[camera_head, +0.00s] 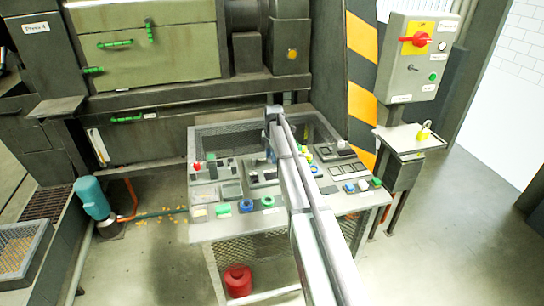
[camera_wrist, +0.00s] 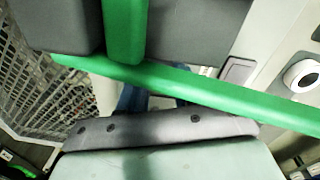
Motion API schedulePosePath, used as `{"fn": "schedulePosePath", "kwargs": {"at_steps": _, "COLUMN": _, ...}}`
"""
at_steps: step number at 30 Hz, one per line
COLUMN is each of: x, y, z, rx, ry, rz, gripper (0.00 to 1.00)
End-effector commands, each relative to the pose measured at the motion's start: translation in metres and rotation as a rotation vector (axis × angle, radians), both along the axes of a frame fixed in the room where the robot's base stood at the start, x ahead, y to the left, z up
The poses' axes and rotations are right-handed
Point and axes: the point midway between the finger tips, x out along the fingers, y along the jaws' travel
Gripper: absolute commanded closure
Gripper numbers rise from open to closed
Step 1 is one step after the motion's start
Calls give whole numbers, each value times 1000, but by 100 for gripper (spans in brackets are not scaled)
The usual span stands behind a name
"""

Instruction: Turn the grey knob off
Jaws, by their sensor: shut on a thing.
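My gripper (camera_head: 270,152) points down at the middle of the control console (camera_head: 345,206) in the head view. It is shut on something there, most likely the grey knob. The knob itself is hidden behind my wrist and arm in the head view, and I cannot make out which way it points. In the wrist view, long green bars (camera_wrist: 190,82) cross in front of dark grey blocks and cover the place between the fingertips. A bit of blue (camera_wrist: 130,97) shows just below the bars.
A grey switch box (camera_head: 408,85) with a red rotary switch (camera_head: 421,39) stands at the right. A red canister (camera_head: 238,281) sits below the console.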

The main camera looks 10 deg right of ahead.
Motion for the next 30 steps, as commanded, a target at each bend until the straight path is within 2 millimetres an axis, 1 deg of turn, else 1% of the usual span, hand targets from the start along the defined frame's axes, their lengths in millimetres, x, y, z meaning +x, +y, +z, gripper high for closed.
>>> {"fn": "schedulePosePath", "kwargs": {"at_steps": 14, "x": 0, "y": 0, "z": 0, "rx": 2, "ry": 0, "rz": 12, "gripper": 98}}
{"fn": "schedulePosePath", "kwargs": {"at_steps": 15, "x": 0, "y": 0, "z": 0, "rx": 2, "ry": 0, "rz": 12, "gripper": 63}}
{"fn": "schedulePosePath", "kwargs": {"at_steps": 22, "x": 0, "y": 0, "z": 0, "rx": 0, "ry": 0, "rz": 12, "gripper": 42}}
{"fn": "schedulePosePath", "kwargs": {"at_steps": 30, "x": 0, "y": 0, "z": 1, "rx": 0, "ry": 0, "rz": 12, "gripper": 42}}
